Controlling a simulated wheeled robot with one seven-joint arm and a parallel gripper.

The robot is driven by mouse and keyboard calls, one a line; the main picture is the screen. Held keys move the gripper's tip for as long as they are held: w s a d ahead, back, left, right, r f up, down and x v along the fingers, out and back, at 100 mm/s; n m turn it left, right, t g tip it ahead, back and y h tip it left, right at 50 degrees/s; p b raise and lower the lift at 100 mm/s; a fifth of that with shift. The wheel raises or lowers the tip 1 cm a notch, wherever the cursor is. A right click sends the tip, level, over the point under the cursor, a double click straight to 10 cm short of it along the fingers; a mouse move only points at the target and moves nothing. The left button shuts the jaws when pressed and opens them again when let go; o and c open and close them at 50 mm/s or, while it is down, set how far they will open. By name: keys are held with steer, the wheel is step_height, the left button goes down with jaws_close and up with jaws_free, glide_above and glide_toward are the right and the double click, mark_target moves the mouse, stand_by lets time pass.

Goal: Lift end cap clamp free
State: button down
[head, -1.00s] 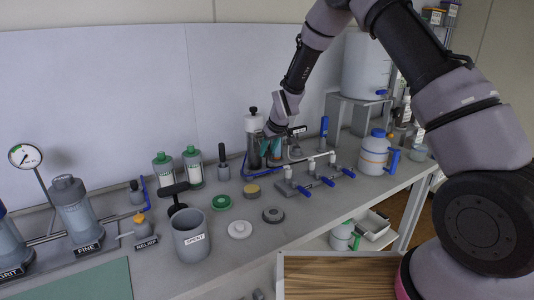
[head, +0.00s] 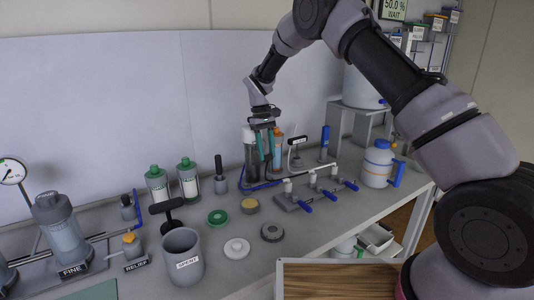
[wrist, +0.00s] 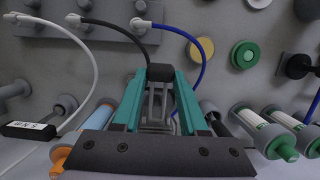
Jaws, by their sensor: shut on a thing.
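My gripper (head: 264,148) points down at the column stand at the back of the bench. In the wrist view its teal fingers (wrist: 158,85) are shut around a dark block with a pale grey frame below it, which I take to be the end cap clamp (wrist: 160,73). A clear grey column (head: 250,141) stands just left of the fingers in the head view, and an orange-topped column (head: 277,147) stands just right. The fingers hide much of the clamp in the head view, so I cannot tell whether it touches a column.
A valve manifold (head: 312,190) with blue levers stands in front on the right. White, black and blue hoses run close around the fingers. Open air lies above the columns.

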stand_by(0.3)
steer(key=shift+c, duration=2.2)
jaws_free()
steer(key=v, duration=1)
steer(key=shift+w+r, duration=0.2)
steer(key=shift+r, duration=0.15)
steer(key=shift+a, duration=0.1)
steer(key=shift+c, duration=0.3)
